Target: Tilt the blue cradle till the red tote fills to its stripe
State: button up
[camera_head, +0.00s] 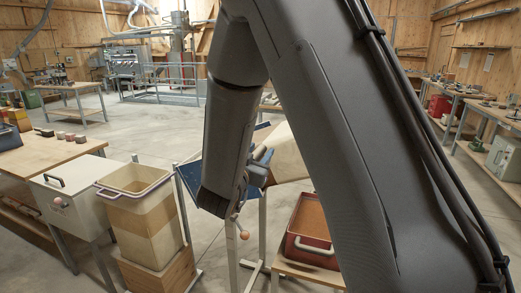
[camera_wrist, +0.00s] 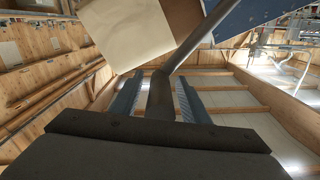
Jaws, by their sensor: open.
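The blue cradle (camera_head: 190,178) is partly hidden behind my arm; its blue panel also shows at the top right of the wrist view (camera_wrist: 243,17). A cream sack or container (camera_head: 287,155) lies against it and shows in the wrist view (camera_wrist: 125,30). My gripper (camera_wrist: 158,92) is open, with a grey bar (camera_wrist: 162,100) of the cradle between its fingers, not clamped. In the head view my gripper (camera_head: 262,165) is beside the cradle. The red tote (camera_head: 318,250) stands at lower right, partly hidden by my arm; its inside looks orange-brown. I cannot make out its stripe.
A cream bin (camera_head: 148,215) stands on a wooden block at left, beside a white box (camera_head: 75,195) with a black handle. A wooden knob (camera_head: 244,235) on a rod hangs below my gripper. A workbench (camera_head: 45,155) is at far left. Open floor lies behind.

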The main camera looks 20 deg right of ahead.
jog(key=shift+w+d, duration=0.1)
jog(key=shift+w, duration=0.05)
grip_shut()
jog(key=shift+d, duration=0.1)
